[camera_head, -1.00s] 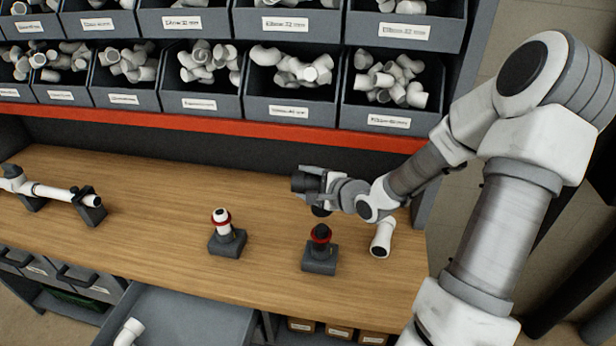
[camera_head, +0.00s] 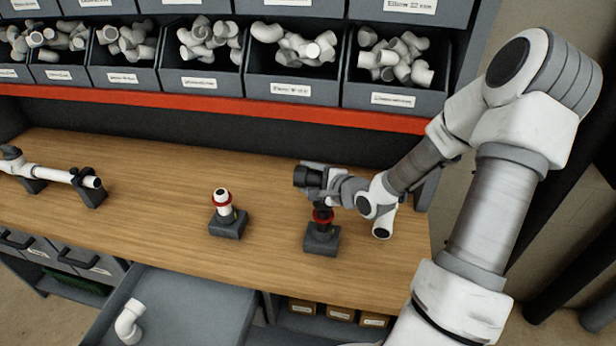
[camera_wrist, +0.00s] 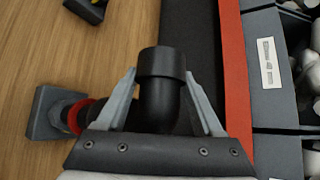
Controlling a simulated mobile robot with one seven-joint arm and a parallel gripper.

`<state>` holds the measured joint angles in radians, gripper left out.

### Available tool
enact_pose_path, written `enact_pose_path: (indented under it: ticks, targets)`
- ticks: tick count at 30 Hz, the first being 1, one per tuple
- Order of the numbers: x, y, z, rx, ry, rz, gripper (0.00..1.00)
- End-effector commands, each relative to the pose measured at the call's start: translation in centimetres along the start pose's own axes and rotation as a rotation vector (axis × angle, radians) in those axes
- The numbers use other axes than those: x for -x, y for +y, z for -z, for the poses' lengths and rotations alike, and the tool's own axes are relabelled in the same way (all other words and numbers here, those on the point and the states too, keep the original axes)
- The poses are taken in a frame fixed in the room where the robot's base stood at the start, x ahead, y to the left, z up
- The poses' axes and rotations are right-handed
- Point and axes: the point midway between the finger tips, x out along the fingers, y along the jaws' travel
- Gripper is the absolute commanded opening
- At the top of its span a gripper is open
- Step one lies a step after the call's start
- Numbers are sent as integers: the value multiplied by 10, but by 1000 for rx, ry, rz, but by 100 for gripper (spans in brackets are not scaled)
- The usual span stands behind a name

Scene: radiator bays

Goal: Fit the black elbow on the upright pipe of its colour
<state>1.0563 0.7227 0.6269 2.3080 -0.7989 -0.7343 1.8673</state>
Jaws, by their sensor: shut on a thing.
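A black elbow (camera_head: 303,177) is held in my gripper (camera_head: 318,180), one open end pointing left in the head view. In the wrist view the elbow (camera_wrist: 161,85) sits between the two fingers of my gripper (camera_wrist: 159,74). The black upright pipe (camera_head: 322,213), with a red ring, stands in a grey block (camera_head: 322,241) just below my gripper. In the wrist view the ring (camera_wrist: 76,115) and block (camera_wrist: 45,110) lie left of the elbow. The elbow's lower end is mostly hidden, so I cannot tell whether it touches the pipe.
A white upright pipe (camera_head: 222,198) with a red ring stands to the left. A white fitting (camera_head: 382,225) lies right of the black pipe. An open drawer (camera_head: 190,300) holds a white elbow (camera_head: 129,321). Bins above a red shelf edge (camera_head: 230,105) stand behind.

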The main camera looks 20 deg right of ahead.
Motion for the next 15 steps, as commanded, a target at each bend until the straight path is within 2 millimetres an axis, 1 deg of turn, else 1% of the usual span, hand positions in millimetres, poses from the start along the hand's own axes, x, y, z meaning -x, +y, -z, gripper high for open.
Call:
enact_pose_path:
  ticks: [1,15]
  targets:
    - [-2,5,2,1,0,0,9]
    - [-12,24,12,0,0,0,9]
